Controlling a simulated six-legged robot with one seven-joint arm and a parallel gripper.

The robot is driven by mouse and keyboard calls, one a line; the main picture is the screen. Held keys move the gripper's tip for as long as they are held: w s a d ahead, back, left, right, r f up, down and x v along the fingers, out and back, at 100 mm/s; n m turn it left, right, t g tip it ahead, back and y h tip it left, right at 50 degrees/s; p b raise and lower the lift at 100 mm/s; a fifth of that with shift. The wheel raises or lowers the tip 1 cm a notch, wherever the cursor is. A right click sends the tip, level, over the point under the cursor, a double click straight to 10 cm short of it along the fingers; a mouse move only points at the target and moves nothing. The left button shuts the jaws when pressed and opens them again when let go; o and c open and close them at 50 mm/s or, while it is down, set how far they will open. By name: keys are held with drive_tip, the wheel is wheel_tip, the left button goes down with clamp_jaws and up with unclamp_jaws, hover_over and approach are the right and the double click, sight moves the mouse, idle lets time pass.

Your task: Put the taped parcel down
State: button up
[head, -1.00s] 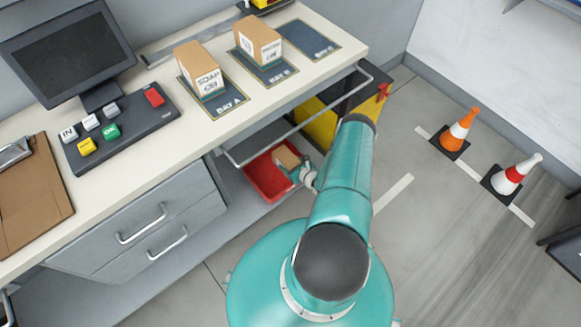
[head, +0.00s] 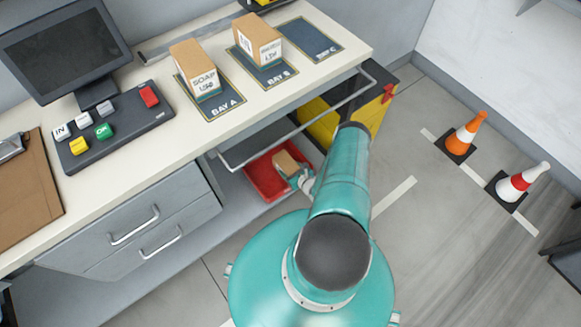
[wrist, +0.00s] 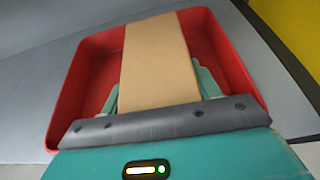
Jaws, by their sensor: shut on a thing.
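The taped parcel (head: 286,162) is a small brown box. In the wrist view the parcel (wrist: 157,62) lies between the fingers of my gripper (wrist: 157,84), which is shut on it. In the head view my gripper (head: 293,178) is low, at the red tray (head: 262,181) on the shelf under the counter. The red tray (wrist: 85,85) surrounds the parcel in the wrist view. I cannot tell whether the parcel touches the tray floor. The fingertips are partly hidden by the parcel.
A metal rail (head: 300,130) runs along the counter's front above the tray. Boxes stand on Bay A (head: 213,106) and Bay B (head: 262,76); Bay C (head: 312,42) is empty. A yellow-black cabinet (head: 360,115) stands right of the tray. Two cones (head: 465,135) stand on the floor.

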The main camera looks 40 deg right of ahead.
drive_tip(key=shift+a+f, duration=0.1)
drive_tip(key=shift+f, duration=0.1)
drive_tip(key=o, duration=1.2)
drive_tip(key=shift+s+r, duration=0.2)
drive_tip(key=shift+s, duration=0.05)
drive_tip(key=v, duration=1.1)
drive_tip(key=shift+s+r, duration=0.15)
drive_tip(key=shift+s, duration=0.1)
